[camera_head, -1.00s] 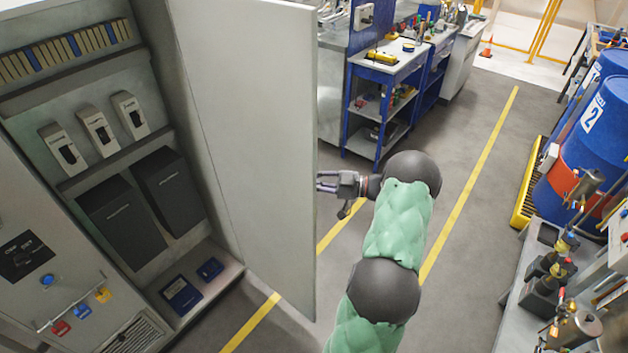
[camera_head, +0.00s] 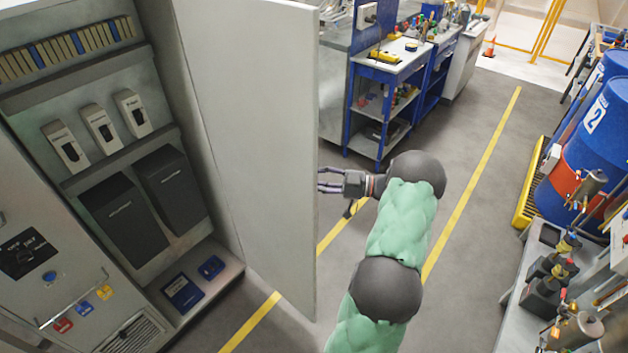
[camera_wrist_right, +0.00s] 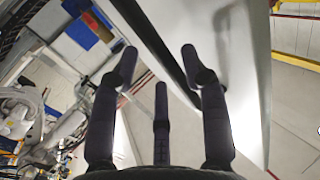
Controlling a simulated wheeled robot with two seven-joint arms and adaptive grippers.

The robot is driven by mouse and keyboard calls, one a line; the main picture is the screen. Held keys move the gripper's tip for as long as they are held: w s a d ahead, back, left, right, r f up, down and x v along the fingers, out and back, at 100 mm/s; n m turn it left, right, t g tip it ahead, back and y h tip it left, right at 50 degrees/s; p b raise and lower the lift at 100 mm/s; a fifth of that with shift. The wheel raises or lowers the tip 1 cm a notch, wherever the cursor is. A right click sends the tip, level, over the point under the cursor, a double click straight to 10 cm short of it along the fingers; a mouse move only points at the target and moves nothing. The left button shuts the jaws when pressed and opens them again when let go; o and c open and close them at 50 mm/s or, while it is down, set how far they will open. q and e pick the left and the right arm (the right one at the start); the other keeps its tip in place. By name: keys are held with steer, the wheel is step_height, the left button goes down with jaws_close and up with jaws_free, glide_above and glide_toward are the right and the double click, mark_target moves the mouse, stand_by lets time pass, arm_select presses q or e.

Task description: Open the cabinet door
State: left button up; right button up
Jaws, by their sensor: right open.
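The cabinet door (camera_head: 255,150) is a tall light-grey panel. It stands swung open, with the cabinet interior (camera_head: 110,150) in plain sight to its left. My right gripper (camera_head: 322,180) is at the door's free edge, on its right side, with its fingers spread and open. In the right wrist view the open fingers (camera_wrist_right: 158,62) show, with the door (camera_wrist_right: 238,80) beyond and beside them. I cannot tell whether a finger touches the door. No handle is clearly visible. My left gripper is not in view.
The cabinet holds binders, switch units and black boxes. A blue workbench (camera_head: 385,100) stands behind the door. Blue drums (camera_head: 590,150) and a bench with valves (camera_head: 560,290) stand at the right. The floor (camera_head: 465,150) between, with yellow lines, is clear.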

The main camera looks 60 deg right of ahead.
steer(key=v, duration=1)
steer(key=shift+s+d, duration=0.2)
steer(key=shift+s, duration=0.1)
